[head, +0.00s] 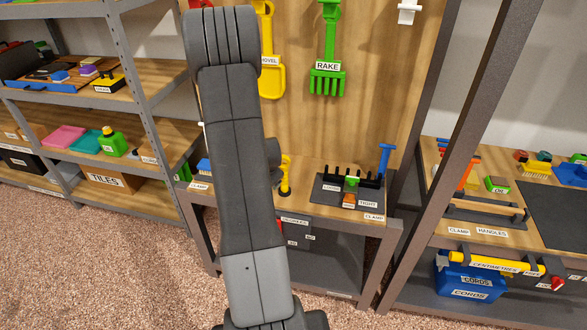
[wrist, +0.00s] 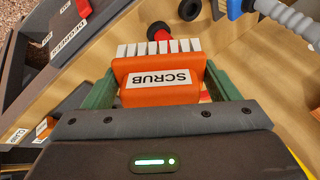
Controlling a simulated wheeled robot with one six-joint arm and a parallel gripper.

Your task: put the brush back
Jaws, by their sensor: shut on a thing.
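The brush (wrist: 160,66) is an orange block labelled SCRUB with a row of white bristles, seen close in the wrist view. My gripper (wrist: 162,78) is shut on it, with a green finger on each side. The bristles point away from the palm, and a wooden surface lies beyond them. I cannot tell whether the brush touches anything there. In the head view my arm covers the middle of the bench, and neither the brush nor my gripper can be made out.
A wooden bench with a dark rack (head: 350,186) stands right of my arm. A yellow shovel (head: 269,55) and green rake (head: 328,65) hang on the board above. Shelving with bins stands left, another bench right. In the wrist view a blue thing with a grey hose (wrist: 288,15) is close at upper right.

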